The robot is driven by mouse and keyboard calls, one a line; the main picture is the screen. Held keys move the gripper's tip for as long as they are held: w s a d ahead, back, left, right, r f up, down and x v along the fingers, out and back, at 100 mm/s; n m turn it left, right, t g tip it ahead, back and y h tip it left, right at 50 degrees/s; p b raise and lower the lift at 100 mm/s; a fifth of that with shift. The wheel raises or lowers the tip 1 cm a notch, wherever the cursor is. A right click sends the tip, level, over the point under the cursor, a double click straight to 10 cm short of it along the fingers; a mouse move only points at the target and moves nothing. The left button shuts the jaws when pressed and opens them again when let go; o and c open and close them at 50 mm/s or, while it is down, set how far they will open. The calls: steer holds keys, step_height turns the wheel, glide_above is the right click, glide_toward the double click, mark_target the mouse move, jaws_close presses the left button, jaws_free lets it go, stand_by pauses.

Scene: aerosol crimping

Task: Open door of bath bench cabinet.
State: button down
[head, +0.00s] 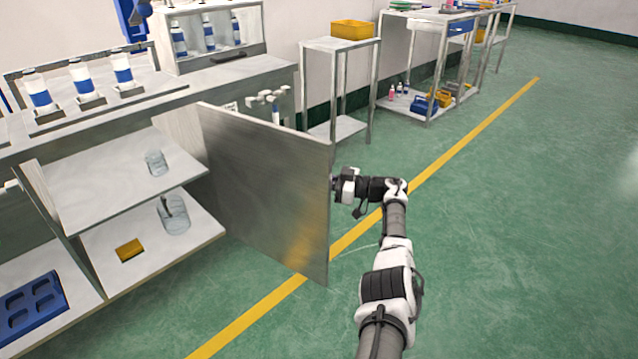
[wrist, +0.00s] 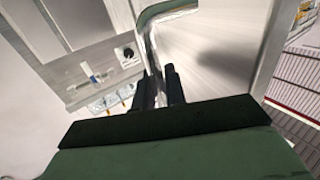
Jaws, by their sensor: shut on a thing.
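The cabinet door (head: 265,190) is a flat grey metal panel. In the head view it stands wide open, swung out from the bench cabinet (head: 50,250), whose shelves are exposed. My gripper (wrist: 163,85) shows in the wrist view with its two dark fingers closed around a bent, shiny metal handle (wrist: 150,45). The door panel (wrist: 215,75) fills the right of that view behind the handle. In the head view my arm reaches to the door's free edge, and the fingers and handle are hidden behind the panel.
A beaker (head: 155,162), a glass jar (head: 174,215) and a yellow sponge-like block (head: 129,250) are on the cabinet shelves. A blue tray (head: 30,305) lies lower left. A metal rack (head: 340,90) stands behind the door. The green floor right of the yellow line (head: 440,170) is clear.

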steer(key=shift+d+f, duration=0.3)
steer(key=shift+d, duration=0.1)
steer(key=c, duration=1.9)
jaws_free()
steer(key=o, duration=0.4)
steer(key=shift+d, duration=0.25)
steer(key=shift+c, duration=0.2)
steer(key=shift+a+r, duration=0.2)
steer(key=b+v, duration=0.4)
steer(key=v, duration=1)
steer(key=shift+b, duration=0.35)
steer(key=shift+a, duration=0.1)
steer(key=shift+s, duration=0.15)
